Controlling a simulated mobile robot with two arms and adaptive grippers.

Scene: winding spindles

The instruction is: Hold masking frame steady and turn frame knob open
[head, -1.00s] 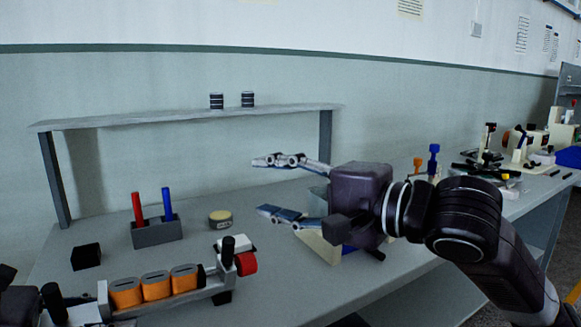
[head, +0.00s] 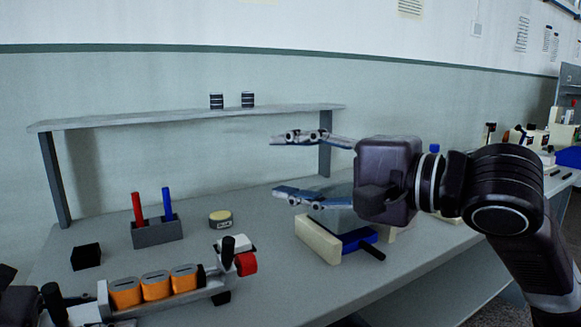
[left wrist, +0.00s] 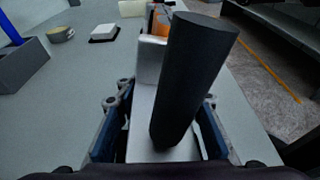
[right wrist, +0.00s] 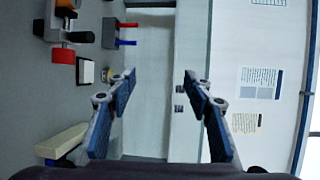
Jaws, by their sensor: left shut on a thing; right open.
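The masking frame (head: 216,291) is a long grey bar with orange blocks in a row, lying low at the left of the head view. Its red knob (head: 246,263) is at its right end, beside a black post (head: 227,252). The knob also shows in the right wrist view (right wrist: 63,56). My left gripper (left wrist: 160,128) is shut on the frame's near end, around the bar below a black upright cylinder (left wrist: 195,70). My right gripper (head: 277,166) is open and empty, raised above the bench, up and right of the knob; its fingers also show in the right wrist view (right wrist: 160,77).
A grey holder (head: 157,234) with red and blue rods, a black cube (head: 86,257) and a round yellowish tin (head: 220,217) stand behind the frame. A cream block (head: 317,240) and blue part (head: 354,241) lie below my right gripper. A shelf (head: 180,117) spans the back.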

